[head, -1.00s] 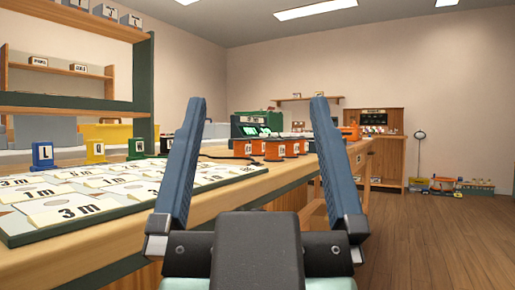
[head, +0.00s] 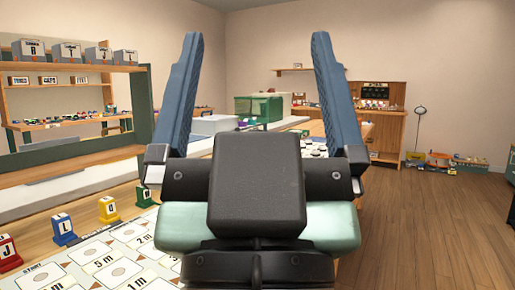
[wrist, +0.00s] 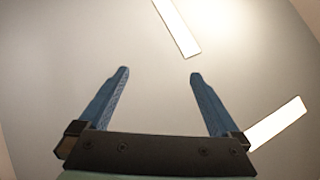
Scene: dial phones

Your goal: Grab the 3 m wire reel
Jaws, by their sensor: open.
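My gripper (head: 257,75) is open and empty, its two blue fingers standing upright and wide apart in front of the head camera. In the wrist view my gripper (wrist: 157,75) has only ceiling and lights between and beyond its fingers. I cannot make out a wire reel marked 3 m in either view. A white board (head: 72,272) with cards marked in metres, such as 5 m and 1 m, lies on the counter at lower left. My gripper's body hides part of the board and counter.
Lettered pieces stand along the board: red J (head: 9,253), blue L (head: 64,229), yellow (head: 109,209) and green (head: 144,195). A shelf unit (head: 75,68) with grey boxes rises behind. A green box (head: 258,108) stands farther back. Wooden floor (head: 435,225) is clear at right.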

